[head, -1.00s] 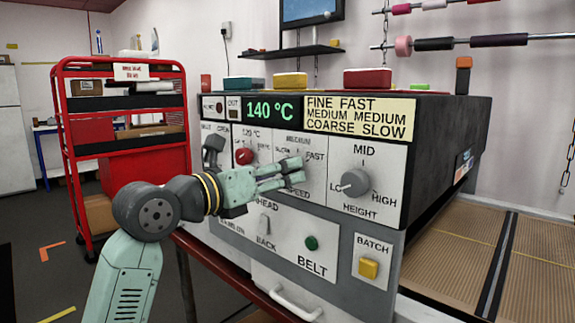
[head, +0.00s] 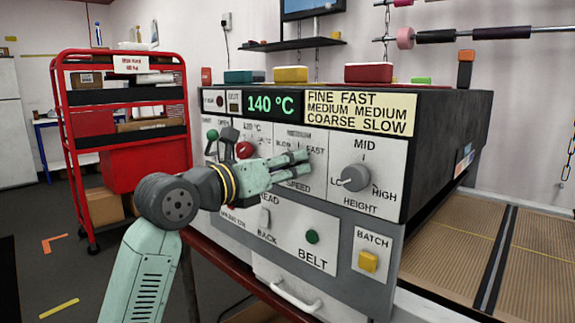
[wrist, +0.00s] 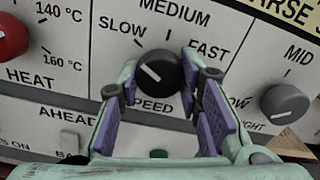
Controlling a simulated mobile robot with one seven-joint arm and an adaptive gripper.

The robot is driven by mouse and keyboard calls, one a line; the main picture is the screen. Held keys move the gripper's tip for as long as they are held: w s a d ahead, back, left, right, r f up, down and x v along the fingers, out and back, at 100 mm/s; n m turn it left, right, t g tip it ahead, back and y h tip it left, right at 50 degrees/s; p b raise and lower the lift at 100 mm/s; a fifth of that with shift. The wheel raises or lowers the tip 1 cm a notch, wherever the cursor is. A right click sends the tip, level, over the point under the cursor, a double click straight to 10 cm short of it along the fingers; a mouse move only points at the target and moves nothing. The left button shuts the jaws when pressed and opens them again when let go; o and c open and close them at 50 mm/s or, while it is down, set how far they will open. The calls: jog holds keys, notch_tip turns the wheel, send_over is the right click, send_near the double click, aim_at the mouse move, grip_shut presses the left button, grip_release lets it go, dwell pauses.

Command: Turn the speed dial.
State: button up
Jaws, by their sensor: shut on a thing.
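The speed dial (wrist: 156,72) is a dark round knob with a white pointer line slanting up and left, roughly towards SLOW. It sits below the word MEDIUM, between SLOW and FAST. My gripper (wrist: 160,70) has its purple-padded fingers on the left and right sides of the dial, closed on it at the tips. In the head view my gripper (head: 303,164) reaches the panel from the left, and its fingers hide the dial there.
The grey height dial (head: 354,178) is right of my gripper; the red heat dial (head: 244,149) is left. Below are a lever (head: 265,218), green belt button (head: 312,237) and yellow batch button (head: 368,262). A red cart (head: 125,165) stands left.

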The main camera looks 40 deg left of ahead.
jog(key=c, duration=0.4)
jog(key=shift+m+b, duration=0.3)
jog(key=shift+b, duration=0.15)
jog(key=shift+f+m+b, duration=0.2)
jog(key=shift+m+b, duration=0.7)
jog(key=shift+b, duration=0.1)
jog(key=shift+m+b, duration=0.75)
jog(key=shift+m, duration=0.15)
jog(key=m+b, duration=0.2)
jog(key=m, duration=0.1)
jog(key=shift+a+r+m, duration=0.1)
jog(key=shift+m, duration=0.2)
jog(key=shift+a+r+m+b, duration=0.15)
jog(key=shift+m+b, duration=0.7)
jog(key=shift+m, duration=1.15)
